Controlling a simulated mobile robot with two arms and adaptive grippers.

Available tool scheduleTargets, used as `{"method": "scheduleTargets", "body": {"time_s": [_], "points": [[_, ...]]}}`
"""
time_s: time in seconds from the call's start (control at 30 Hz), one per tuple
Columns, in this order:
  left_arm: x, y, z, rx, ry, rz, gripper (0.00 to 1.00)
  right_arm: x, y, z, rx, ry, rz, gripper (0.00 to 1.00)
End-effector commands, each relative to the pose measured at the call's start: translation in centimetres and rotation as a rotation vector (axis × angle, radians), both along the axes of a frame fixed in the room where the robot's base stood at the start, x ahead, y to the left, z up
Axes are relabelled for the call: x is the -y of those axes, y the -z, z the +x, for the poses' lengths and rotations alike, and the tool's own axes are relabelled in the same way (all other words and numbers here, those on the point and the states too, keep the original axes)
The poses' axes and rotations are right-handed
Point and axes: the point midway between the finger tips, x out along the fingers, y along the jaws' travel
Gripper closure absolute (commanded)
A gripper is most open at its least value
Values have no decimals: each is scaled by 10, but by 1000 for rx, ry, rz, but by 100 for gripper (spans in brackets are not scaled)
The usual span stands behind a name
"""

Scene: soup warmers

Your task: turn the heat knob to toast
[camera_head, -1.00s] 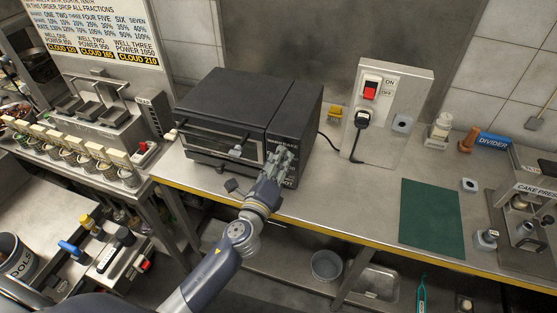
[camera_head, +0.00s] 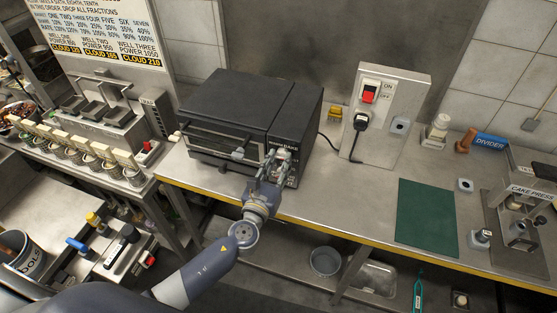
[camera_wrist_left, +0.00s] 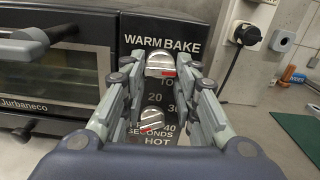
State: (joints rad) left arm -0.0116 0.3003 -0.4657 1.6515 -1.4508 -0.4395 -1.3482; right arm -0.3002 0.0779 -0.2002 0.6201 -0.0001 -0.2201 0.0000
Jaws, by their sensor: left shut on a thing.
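The toaster oven (camera_head: 235,98) stands on the steel counter, with its control panel on the right of its door. The heat knob (camera_wrist_left: 160,64) is the upper metal knob, under the words WARM and BAKE. A red mark shows at its lower edge, near the partly hidden letters "TO". My left gripper (camera_head: 273,162) is at the panel, and in the left wrist view its fingers are shut on the heat knob from both sides. A lower knob (camera_wrist_left: 151,119) with a seconds scale sits between the finger bases. My right gripper is not in view.
A switch box (camera_head: 387,110) with a red switch and a plugged-in black cord stands right of the oven. A green mat (camera_head: 426,217) lies farther right. A row of small jars (camera_head: 85,152) stands at left. The counter is clear in front of the switch box.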

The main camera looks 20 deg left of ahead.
Motion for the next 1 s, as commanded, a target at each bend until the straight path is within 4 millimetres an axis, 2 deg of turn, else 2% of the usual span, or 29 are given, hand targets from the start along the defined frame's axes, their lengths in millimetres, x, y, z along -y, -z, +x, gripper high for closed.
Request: {"method": "scheduleTargets", "body": {"time_s": [0.5, 0.7, 1.0], "points": [[-2, -1, 0, 12, 2, 436, 96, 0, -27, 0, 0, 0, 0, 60], [-2, 0, 0, 16, 1, 537, 96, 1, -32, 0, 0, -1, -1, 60], [-3, 1, 0, 18, 2, 601, 96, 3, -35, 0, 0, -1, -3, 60]]}}
